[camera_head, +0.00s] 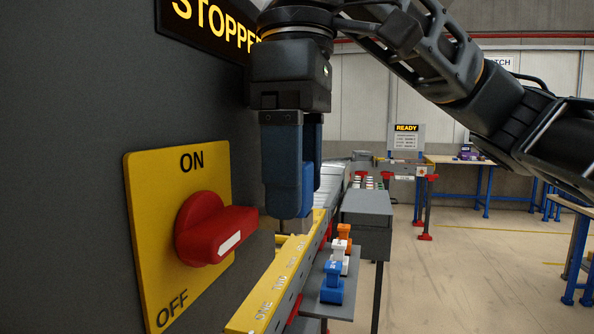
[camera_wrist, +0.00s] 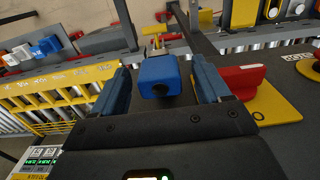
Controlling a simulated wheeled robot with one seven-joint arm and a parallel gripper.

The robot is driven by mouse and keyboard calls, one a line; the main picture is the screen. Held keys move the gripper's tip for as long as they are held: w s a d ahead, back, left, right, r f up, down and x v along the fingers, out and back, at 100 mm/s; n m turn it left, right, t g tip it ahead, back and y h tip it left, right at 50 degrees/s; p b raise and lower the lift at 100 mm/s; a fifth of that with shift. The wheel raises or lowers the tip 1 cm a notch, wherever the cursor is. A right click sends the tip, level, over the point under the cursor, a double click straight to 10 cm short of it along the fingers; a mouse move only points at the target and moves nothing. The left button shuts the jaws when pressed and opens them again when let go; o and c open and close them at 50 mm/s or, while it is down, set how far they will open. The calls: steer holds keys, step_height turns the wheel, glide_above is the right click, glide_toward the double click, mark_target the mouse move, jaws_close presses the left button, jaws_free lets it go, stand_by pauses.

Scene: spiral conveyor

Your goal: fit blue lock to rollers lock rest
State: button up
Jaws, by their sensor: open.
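My gripper (camera_head: 291,212) points down beside the grey cabinet, left of the locks' shelf. Its two dark blue fingers are open in the wrist view (camera_wrist: 160,85). A brighter blue part shows behind the fingers in the head view (camera_head: 310,188). Another blue lock-shaped piece (camera_head: 331,283) stands on the side shelf, also in the wrist view (camera_wrist: 45,46).
A white piece (camera_head: 339,256) and an orange one (camera_head: 344,234) stand behind the shelf's blue one. A red rotary switch (camera_head: 213,229) on a yellow plate (camera_head: 150,250) juts out left of my gripper. A yellow lettered rail (camera_head: 275,290) runs below. Open floor lies right.

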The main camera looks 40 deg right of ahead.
step_height(320, 180, up, 8)
steer(key=shift+f, duration=0.1)
stand_by(0.4)
stand_by(0.5)
